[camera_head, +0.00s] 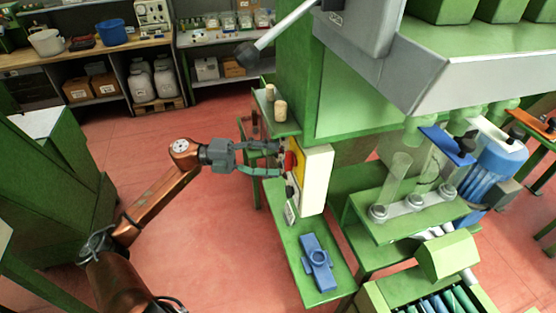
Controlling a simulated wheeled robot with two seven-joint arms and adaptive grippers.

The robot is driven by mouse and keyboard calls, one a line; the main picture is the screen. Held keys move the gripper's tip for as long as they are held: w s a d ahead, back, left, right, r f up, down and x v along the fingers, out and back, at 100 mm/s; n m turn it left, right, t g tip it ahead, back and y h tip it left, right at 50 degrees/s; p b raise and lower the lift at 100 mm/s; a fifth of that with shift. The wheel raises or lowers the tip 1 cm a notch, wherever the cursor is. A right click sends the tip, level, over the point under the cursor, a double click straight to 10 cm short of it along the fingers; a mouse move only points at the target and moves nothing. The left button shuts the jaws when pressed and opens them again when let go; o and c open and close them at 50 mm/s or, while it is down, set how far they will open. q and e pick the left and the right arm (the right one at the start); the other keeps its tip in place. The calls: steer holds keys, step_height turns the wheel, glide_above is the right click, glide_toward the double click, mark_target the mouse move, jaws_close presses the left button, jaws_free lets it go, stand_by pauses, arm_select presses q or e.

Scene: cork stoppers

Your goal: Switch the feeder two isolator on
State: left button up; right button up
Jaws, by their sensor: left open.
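A cream panel box (318,182) stands on the green bench beside the green machine column. On its left-facing side a yellow plate (299,172) and a red handle (290,162) show, seen at a steep angle. I cannot read any label or tell which feeder the handle belongs to, nor its exact setting. My left gripper (279,158) is open, its fingers level with the red handle and very close to it; I cannot tell if they touch. The fingers partly hide the panel's face. My right gripper is not in view.
Two cork stoppers (280,111) stand on a green ledge above the panel. A blue fixture (317,262) lies on the green bench (316,294) below. A grey lever with a black knob (247,55) juts out overhead. Red floor left of the bench is open.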

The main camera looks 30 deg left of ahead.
arm_select(q)
steer(key=v, duration=1)
steer(key=shift+w, duration=0.1)
